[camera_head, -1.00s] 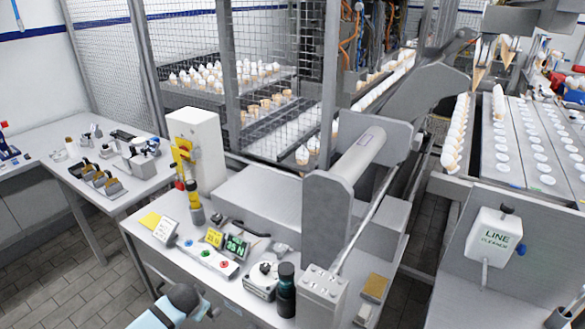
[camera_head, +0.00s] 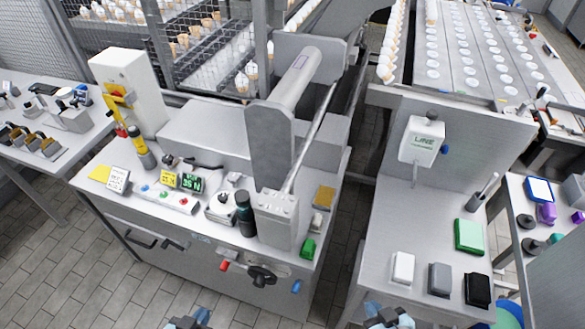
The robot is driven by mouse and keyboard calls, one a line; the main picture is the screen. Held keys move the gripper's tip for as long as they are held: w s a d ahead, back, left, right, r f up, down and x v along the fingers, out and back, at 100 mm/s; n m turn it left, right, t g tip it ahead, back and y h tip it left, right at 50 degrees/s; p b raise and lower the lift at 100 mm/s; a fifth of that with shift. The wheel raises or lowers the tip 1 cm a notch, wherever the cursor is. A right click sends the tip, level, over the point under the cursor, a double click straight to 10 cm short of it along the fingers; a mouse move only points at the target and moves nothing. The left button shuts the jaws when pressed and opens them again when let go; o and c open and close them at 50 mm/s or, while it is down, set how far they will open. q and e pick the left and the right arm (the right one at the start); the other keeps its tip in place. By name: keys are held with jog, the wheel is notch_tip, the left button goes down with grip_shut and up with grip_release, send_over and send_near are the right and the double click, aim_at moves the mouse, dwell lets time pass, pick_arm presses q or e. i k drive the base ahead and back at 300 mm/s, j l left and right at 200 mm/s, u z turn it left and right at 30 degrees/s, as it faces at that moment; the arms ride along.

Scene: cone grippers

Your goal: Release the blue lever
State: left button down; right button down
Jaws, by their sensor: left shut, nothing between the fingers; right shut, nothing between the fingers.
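The blue lever (camera_head: 296,286) shows as a small blue handle on the front face of the steel machine bench (camera_head: 200,245), toward its right end. A black handwheel (camera_head: 262,275) and a red handle (camera_head: 224,266) are to its left on the same face. My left gripper (camera_head: 190,321) is at the bottom edge, left of the lever and apart from it, shut and empty. My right gripper (camera_head: 390,318) is at the bottom edge, right of the lever and apart from it, shut and empty. Both grippers are partly cut off by the frame.
A green block (camera_head: 308,248) sits on the bench above the lever. To the right is a grey table (camera_head: 375,265) with white, grey and black blocks and a green pad (camera_head: 468,236). Tiled floor (camera_head: 335,250) shows between bench and table.

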aim_at(297, 286)
jog(key=k+j+z, duration=0.2)
jog(key=j, duration=0.6)
jog(key=k+j, duration=0.15)
jog(key=j, duration=1.1)
jog(key=k+j+z, duration=0.1)
jog(key=j, duration=0.5)
